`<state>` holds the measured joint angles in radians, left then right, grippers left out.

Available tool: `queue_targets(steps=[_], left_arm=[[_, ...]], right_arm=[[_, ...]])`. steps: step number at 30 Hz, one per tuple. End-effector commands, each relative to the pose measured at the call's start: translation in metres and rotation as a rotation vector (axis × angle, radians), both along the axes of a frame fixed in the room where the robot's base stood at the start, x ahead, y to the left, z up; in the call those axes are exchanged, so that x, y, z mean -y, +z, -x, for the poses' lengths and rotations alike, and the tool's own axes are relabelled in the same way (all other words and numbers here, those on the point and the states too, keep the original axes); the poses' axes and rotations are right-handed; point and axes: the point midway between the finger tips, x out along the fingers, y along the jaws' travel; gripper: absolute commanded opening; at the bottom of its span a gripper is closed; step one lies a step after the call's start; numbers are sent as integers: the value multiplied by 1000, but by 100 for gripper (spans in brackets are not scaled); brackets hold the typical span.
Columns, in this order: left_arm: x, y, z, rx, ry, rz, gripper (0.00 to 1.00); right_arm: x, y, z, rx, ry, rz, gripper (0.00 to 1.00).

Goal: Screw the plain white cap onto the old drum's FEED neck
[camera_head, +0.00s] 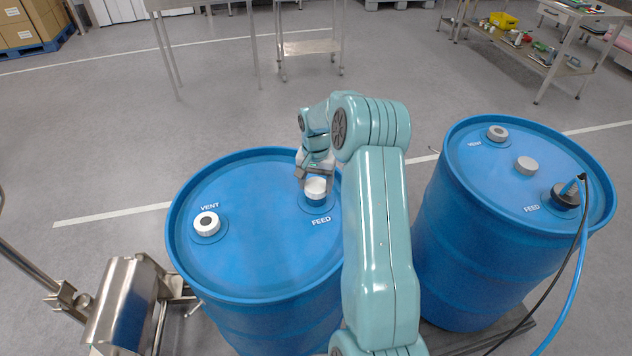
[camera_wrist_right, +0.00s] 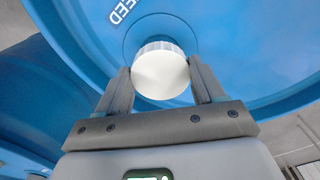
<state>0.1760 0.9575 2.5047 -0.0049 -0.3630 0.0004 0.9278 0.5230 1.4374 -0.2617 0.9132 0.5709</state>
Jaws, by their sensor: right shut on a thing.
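A plain white cap (camera_head: 316,188) is at the FEED position of the left-hand blue drum (camera_head: 262,262), beside the FEED lettering. My right gripper (camera_head: 315,176) reaches down from the far side of this drum and is shut on the cap. In the right wrist view, the white cap (camera_wrist_right: 161,72) sits between the two grey fingers (camera_wrist_right: 160,84), over a round ring on the blue lid. My left gripper is not in view.
The right-hand blue drum (camera_head: 470,255) carries a black connector (camera_head: 565,196) with a blue hose (camera_head: 577,270) at FEED and a loose-looking grey cap (camera_head: 526,166). A steel device (camera_head: 127,302) stands at lower left.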

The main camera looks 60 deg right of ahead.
Motion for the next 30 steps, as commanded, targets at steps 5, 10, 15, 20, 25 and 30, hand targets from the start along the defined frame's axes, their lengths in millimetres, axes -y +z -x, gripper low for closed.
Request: queue_targets(steps=[5, 10, 15, 20, 25, 30], left_arm=[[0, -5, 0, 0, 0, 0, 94], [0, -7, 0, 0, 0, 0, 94], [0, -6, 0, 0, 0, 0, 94], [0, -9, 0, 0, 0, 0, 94], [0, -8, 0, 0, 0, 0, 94], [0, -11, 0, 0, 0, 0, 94]], right_arm=[[0, -5, 0, 0, 0, 0, 40], [0, -6, 0, 0, 0, 0, 40], [0, -6, 0, 0, 0, 0, 40], [0, -6, 0, 0, 0, 0, 40], [0, -5, 1, 0, 0, 0, 40], [0, -6, 0, 0, 0, 0, 40]])
